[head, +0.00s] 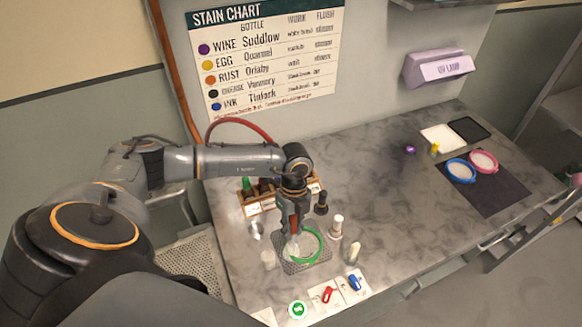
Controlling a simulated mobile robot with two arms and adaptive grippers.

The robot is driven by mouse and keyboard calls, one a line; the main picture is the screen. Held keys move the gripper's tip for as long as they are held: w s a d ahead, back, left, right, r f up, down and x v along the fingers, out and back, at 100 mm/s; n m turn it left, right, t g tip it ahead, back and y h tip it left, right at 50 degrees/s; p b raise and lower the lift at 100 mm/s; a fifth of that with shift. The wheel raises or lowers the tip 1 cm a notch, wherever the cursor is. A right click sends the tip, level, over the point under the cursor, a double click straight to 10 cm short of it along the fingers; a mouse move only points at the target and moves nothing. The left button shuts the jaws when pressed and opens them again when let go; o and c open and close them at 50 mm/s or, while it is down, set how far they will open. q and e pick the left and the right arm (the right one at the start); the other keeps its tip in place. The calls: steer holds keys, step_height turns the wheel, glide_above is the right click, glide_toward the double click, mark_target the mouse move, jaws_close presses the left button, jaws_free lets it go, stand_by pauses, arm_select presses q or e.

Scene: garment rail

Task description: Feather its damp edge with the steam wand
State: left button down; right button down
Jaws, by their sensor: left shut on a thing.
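My left gripper (292,228) is shut on a slim reddish-brown tool, which looks like the steam wand (293,222), and points it down. Most of the wand is hidden by the fingers. A red hose (233,121) arches behind my left arm towards it. Below is a green hoop (318,241) with pale cloth in it, lying on a dark perforated pad (292,266). The wand's tip is over the left part of the hoop, where a whitish haze shows. I cannot tell whether it touches the cloth, and the damp edge cannot be made out. My right gripper is not in view.
A wooden bottle rack (259,205) stands behind the hoop. A dark bottle (321,203), a pale bottle (336,227) and a cream item (353,252) stand close on its right. Blue (460,170) and pink (484,161) hoops lie far right. The counter's middle is clear.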

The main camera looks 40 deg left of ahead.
arm_select(q)
steer(key=shift+s+d, duration=0.25)
steer(key=shift+d, duration=0.8)
steer(key=shift+w+d, duration=0.1)
steer(key=shift+d, duration=0.05)
steer(key=shift+w+d, duration=0.2)
steer(key=shift+d, duration=0.3)
steer(key=shift+w+d, duration=0.2)
steer(key=shift+d, duration=0.25)
steer(key=shift+w, duration=0.1)
steer(key=shift+w+d, duration=0.1)
steer(key=shift+w+d+b, duration=0.25)
steer(key=shift+w, duration=0.25)
steer(key=shift+w+d+b, duration=0.25)
steer(key=shift+w, duration=0.2)
steer(key=shift+w, duration=0.15)
